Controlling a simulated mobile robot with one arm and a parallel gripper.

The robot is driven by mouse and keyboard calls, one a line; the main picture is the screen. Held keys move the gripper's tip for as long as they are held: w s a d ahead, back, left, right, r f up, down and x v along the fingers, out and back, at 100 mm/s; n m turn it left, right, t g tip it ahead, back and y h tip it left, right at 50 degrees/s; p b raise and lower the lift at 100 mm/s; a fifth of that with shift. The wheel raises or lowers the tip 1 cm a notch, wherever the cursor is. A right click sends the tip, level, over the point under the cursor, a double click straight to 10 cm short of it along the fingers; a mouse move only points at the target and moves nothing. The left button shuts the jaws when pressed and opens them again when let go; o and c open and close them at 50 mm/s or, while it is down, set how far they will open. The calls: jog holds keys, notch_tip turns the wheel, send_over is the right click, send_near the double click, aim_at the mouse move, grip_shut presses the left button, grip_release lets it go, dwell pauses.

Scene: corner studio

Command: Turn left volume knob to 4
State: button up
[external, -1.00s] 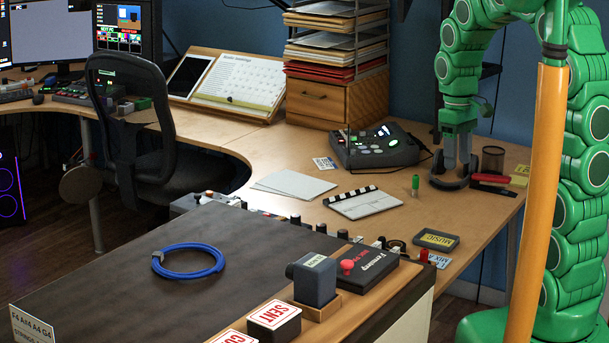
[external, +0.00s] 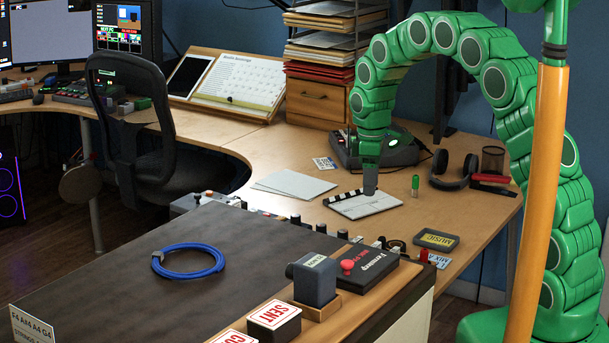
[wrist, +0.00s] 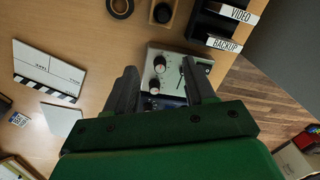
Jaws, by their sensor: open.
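A pale grey device (wrist: 170,55) with dark knobs lies beyond and between my fingers in the wrist view. One knob (wrist: 159,60) is near its left side, and another knob (wrist: 154,87) is just below it; I cannot tell which is the left volume knob. Their scale marks and settings are too small to read. My gripper (wrist: 160,80) is open and empty, its two fingers framing the device, with clear space before the knobs.
A clapperboard (external: 363,202) lies on the wooden desk and shows left in the wrist view (wrist: 50,68). A rack labelled VIDEO and BACKUP (wrist: 228,25) stands right of the device.

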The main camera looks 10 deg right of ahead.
jog(key=n, duration=0.2)
send_over(343, 231)
jog(key=f, duration=0.6)
jog(key=shift+w, duration=0.2)
jog(key=shift+s+f, duration=0.1)
jog(key=shift+f, duration=3.7)
jog(key=shift+c, duration=0.4)
grip_shut()
